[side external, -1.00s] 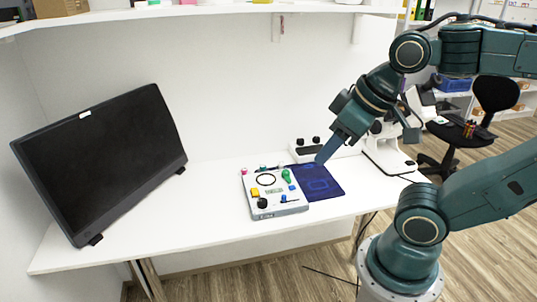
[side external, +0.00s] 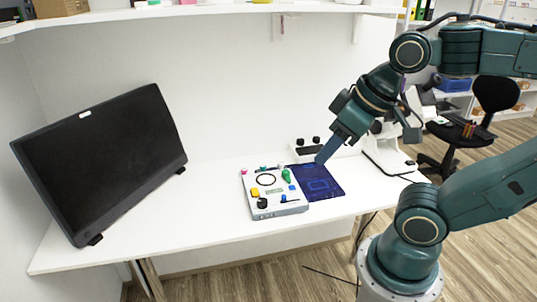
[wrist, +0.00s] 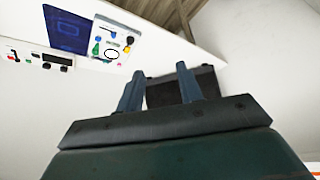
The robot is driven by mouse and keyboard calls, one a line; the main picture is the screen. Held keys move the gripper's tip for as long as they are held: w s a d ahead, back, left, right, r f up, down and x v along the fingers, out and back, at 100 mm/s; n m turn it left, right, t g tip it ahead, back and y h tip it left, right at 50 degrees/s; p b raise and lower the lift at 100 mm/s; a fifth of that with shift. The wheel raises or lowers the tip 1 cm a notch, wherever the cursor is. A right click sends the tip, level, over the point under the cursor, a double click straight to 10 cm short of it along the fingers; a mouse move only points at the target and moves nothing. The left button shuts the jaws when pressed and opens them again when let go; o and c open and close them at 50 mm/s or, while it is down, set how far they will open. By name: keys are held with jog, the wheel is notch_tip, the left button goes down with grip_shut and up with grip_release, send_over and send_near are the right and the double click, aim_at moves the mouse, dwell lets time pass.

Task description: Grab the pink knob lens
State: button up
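The pink knob lens (side external: 244,171) is a small pink knob at the back left corner of a white control box (side external: 272,213) in the side external view. My gripper (side external: 320,160) is above the dark blue mat, to the right of the box and apart from the knob. In the wrist view my gripper (wrist: 160,71) has its two fingers spread with nothing held between them.
A dark blue mat (side external: 330,187) lies right of the box. A small white device (side external: 303,155) and a white microscope (side external: 388,160) stand behind. A large black monitor (side external: 100,160) is on the left. The white table (side external: 180,220) is clear between monitor and box.

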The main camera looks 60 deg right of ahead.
jog(key=o, duration=0.3)
dwell(0.4)
jog(key=w+d+f+n+g, duration=0.1)
jog(key=w+d, duration=0.4)
jog(key=w, duration=0.7)
jog(key=w+d+n, duration=0.1)
jog(key=w+d, duration=0.4)
jog(key=w, duration=0.6)
jog(key=w+d+f, duration=0.6)
jog(key=d+f, duration=0.4)
jog(key=f, duration=0.1)
jog(key=w+d+f+y, duration=0.1)
jog(key=w+d+f, duration=0.5)
jog(key=d+f, duration=0.4)
jog(key=shift+w+f+n, duration=0.2)
jog(key=shift+f+n, duration=0.2)
jog(key=shift+f, duration=0.05)
